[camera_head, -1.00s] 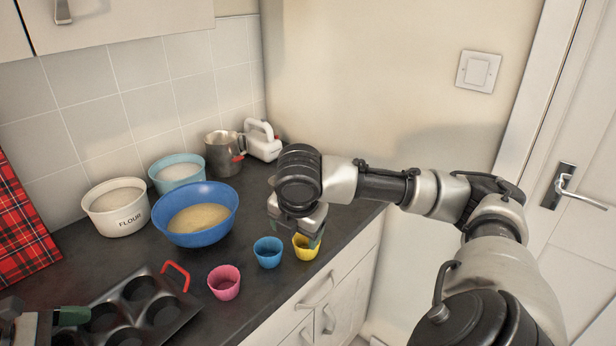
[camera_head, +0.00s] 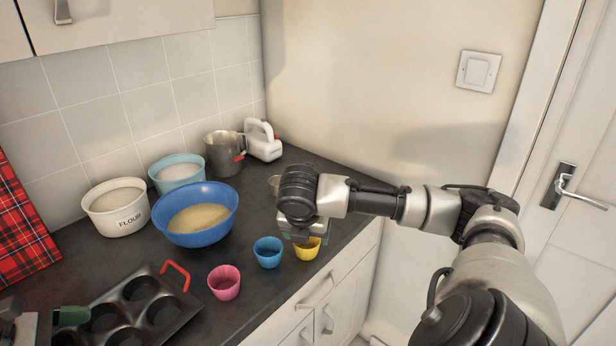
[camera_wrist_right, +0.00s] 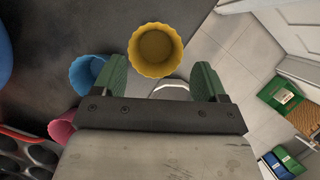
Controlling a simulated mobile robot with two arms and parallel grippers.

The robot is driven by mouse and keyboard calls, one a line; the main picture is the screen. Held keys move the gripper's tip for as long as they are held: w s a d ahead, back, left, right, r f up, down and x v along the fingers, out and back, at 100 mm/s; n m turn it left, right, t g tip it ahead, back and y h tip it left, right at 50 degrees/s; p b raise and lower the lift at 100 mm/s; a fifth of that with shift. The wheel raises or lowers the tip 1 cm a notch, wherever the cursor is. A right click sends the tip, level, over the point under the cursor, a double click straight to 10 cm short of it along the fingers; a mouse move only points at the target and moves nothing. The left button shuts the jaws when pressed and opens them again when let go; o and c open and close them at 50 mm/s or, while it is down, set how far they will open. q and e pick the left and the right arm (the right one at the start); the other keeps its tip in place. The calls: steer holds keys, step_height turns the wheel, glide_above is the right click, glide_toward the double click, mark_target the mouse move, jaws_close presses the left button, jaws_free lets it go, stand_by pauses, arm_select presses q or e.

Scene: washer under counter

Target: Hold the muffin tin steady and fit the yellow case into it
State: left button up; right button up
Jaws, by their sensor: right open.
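The yellow case (camera_head: 308,250) stands upright and empty near the counter's front edge, partly hidden by my right gripper in the head view. In the right wrist view the yellow case (camera_wrist_right: 155,50) lies ahead of the open fingers of my right gripper (camera_wrist_right: 163,80), between their lines and apart from both. The dark muffin tin (camera_head: 150,300) with a red handle (camera_head: 176,274) lies at the lower left, its visible cups empty. My left gripper (camera_head: 72,316) shows a green finger at the tin's left end; its grip is mostly out of frame.
A blue case (camera_head: 268,252) and a pink case (camera_head: 224,283) stand left of the yellow one. A blue bowl of batter (camera_head: 197,222), a flour bowl (camera_head: 117,212), a light-blue bowl (camera_head: 178,176), a metal jug (camera_head: 223,153) and a white mixer (camera_head: 263,142) stand behind.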

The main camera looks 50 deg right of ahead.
mark_target(307, 247)
steer(key=x, duration=0.3)
steer(key=shift+w+f, duration=0.1)
steer(key=shift+f, duration=0.15)
steer(key=shift+c, duration=0.2)
steer(key=c, duration=0.7)
